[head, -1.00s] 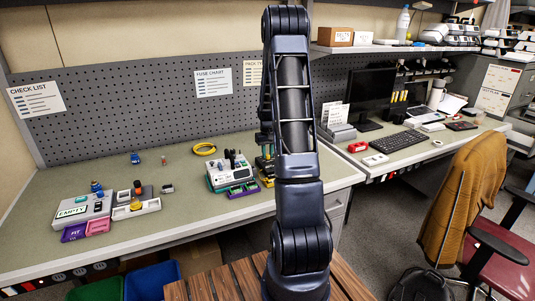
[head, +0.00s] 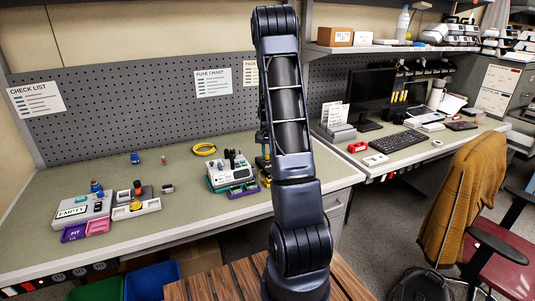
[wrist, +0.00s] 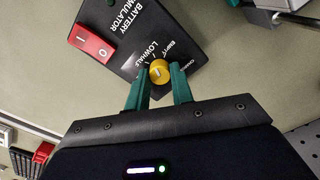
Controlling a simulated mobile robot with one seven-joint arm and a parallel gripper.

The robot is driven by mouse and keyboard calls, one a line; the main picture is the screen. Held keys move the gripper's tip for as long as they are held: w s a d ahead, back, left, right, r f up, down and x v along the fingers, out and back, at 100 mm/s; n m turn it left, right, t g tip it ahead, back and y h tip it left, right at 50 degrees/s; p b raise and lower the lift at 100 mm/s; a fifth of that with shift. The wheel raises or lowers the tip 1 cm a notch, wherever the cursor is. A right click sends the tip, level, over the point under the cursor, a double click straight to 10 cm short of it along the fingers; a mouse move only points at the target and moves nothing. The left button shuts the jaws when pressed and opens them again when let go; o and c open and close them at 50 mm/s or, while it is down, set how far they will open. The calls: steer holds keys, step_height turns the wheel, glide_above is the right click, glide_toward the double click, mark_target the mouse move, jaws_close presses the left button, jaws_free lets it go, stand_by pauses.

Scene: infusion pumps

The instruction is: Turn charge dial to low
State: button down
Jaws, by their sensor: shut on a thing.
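In the wrist view, the black battery emulator panel (wrist: 143,40) has a round yellow charge dial (wrist: 160,69) near its lower edge. Small white labels beside the dial include LOW and HALF; a pale mark shows on its face, but I cannot tell which label it points at. My gripper (wrist: 160,82) has its two green fingers on either side of the dial, shut on it. A red rocker switch (wrist: 91,43) marked I and O sits on the same panel. In the head view, my arm hides my gripper and most of the emulator.
On the bench (head: 110,180), a white device (head: 232,174) stands just left of my arm. The bench between is mostly clear.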

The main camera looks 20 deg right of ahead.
stand_by(0.3)
steer(key=c, duration=1.2)
jaws_free()
step_height(320, 180, up, 11)
steer(key=s+a+r+n+t, duration=0.1)
steer(key=s+a+r+n, duration=0.1)
steer(key=s+a+r, duration=0.5)
steer(key=s+a+r+n+t, duration=0.1)
steer(key=s+a+r, duration=0.3)
steer(key=s+r, duration=0.5)
steer(key=s+a+n+t, duration=0.1)
steer(key=s+a+n, duration=0.1)
steer(key=s, duration=0.8)
steer(key=s+a+n+t, duration=0.1)
steer(key=s+a, duration=0.4)
steer(key=s, duration=0.6)
steer(key=shift+a+n+t, duration=0.3)
steer(key=shift+n, duration=0.1)
